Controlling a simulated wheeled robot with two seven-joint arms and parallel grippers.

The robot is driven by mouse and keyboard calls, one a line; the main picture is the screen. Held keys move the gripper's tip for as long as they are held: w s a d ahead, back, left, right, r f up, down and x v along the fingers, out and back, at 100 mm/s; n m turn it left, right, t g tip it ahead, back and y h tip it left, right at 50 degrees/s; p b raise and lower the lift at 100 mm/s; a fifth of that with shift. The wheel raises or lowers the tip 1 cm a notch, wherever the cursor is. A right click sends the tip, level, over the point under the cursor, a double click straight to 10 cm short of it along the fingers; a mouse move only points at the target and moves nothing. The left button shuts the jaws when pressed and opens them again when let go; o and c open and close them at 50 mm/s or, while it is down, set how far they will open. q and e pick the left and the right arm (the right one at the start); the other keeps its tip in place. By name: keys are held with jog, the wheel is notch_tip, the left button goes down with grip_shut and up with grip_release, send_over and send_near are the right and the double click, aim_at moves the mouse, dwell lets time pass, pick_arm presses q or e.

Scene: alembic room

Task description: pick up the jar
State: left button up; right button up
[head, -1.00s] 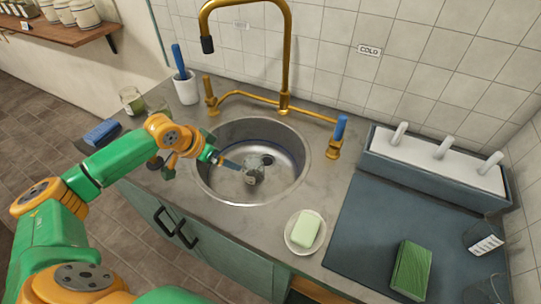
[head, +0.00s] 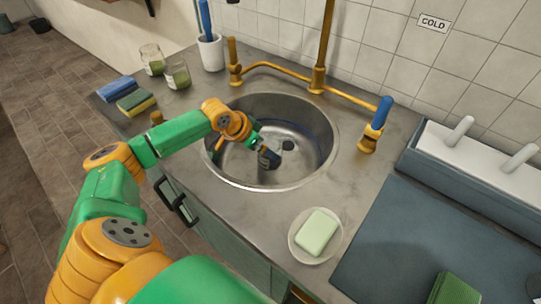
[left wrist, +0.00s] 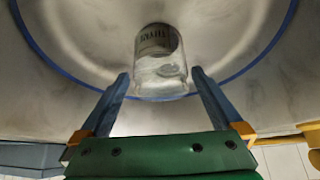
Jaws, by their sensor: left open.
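A clear glass jar (left wrist: 160,75) with a dark-lettered label lies in the round metal sink (head: 215,160); the sink's blue ring also shows in the left wrist view. My left gripper (head: 268,158) reaches down into the sink. In the left wrist view its two blue-grey fingers (left wrist: 160,84) are open, one on each side of the jar's near end, with narrow gaps. In the head view the jar is largely hidden by the gripper, and I cannot make out its outline. My right gripper is not in view.
A gold tap (head: 318,75) rises behind the sink. Two glass jars (head: 151,60) (head: 176,74), sponges (head: 135,102) and a white cup (head: 211,54) stand to the left. A soap dish (head: 303,245) sits in front right. The sink rim surrounds my gripper.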

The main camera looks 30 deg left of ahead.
pick_arm(q)
jog(key=x, duration=0.4)
jog(key=shift+w+f, duration=0.15)
jog(key=shift+f, duration=0.1)
grip_shut()
jog(key=shift+r, duration=0.15)
notch_tip(320, 180, up, 10)
dwell(0.8)
